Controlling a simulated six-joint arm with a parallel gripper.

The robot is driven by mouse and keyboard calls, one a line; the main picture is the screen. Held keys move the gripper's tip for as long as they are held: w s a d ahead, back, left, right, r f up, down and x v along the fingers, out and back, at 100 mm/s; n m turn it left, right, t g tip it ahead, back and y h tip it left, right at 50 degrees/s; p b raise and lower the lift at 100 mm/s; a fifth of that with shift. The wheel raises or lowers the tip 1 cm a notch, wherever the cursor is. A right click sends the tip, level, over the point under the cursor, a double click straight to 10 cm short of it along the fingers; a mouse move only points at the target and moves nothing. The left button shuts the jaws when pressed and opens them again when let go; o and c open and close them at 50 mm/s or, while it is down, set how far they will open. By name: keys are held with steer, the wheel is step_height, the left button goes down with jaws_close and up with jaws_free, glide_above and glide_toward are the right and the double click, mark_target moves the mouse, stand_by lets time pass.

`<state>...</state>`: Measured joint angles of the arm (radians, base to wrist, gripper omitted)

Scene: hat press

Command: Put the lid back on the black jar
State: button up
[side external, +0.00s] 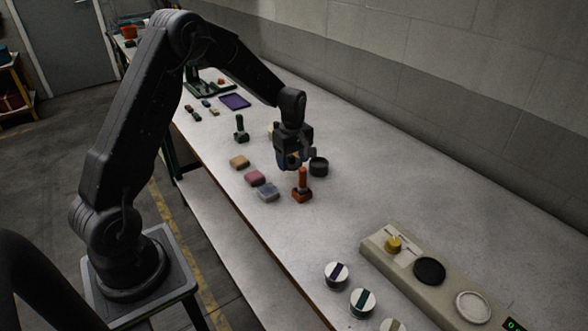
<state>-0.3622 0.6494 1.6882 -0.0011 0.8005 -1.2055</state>
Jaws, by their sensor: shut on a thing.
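The black jar (318,167) is a short dark cylinder standing on the white table, just right of my gripper. My gripper (294,163) points down just left of the jar, above the table. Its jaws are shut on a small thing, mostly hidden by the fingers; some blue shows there. It may be the lid, but its shape is too small and dark to make out. I cannot tell whether the gripper touches the jar.
An orange-red stamp (302,187) stands close in front, a green one (240,130) to the left. Tan (239,162), pink (255,178) and grey (268,193) blocks lie near the front edge. A beige panel (385,257) is at lower right. Table right of the jar is clear.

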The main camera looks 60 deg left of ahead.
steer(key=s+a+r, duration=0.6)
steer(key=s+a, duration=0.2)
steer(key=w+d, duration=0.5)
steer(key=w, duration=0.3)
steer(key=w+d, duration=0.5)
steer(key=w, duration=0.3)
steer(key=shift+d+f, duration=0.15)
steer(key=shift+f, duration=3.15)
steer(key=shift+f, duration=0.15)
steer(key=o, duration=1.1)
